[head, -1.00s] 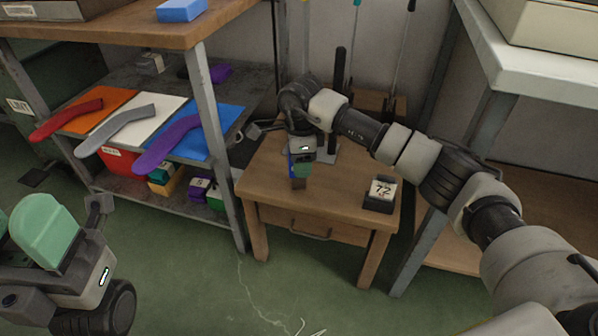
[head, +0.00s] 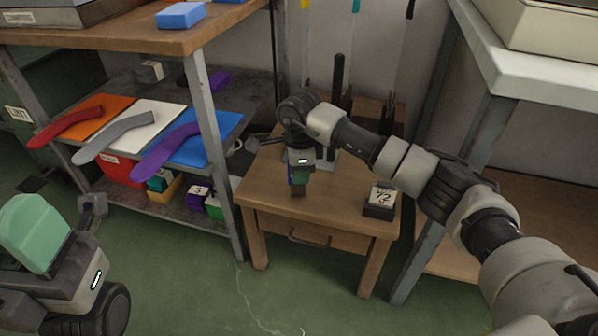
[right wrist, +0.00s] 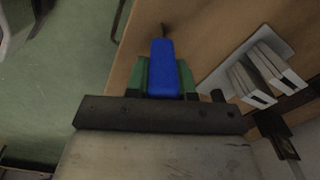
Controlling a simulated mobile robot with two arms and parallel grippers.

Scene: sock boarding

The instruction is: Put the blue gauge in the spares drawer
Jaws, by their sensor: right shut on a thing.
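The blue gauge (right wrist: 163,70) sits between the green fingers of my right gripper (right wrist: 162,82) in the right wrist view. In the head view, my right gripper (head: 299,180) points down over the small wooden table (head: 262,190), and a bit of blue shows at its fingers. I cannot tell whether the gauge touches the tabletop. The drawer (head: 290,229) in the table's front, with a bar handle, looks closed. Part of my left gripper (head: 35,232), with a pale green pad, shows at the lower left; its opening cannot be made out.
Red, grey and purple socks lie on coloured boards on the left shelf (head: 215,205), with several small boxes below. A white-topped bench (head: 530,70) stands at right. Green floor is clear in front.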

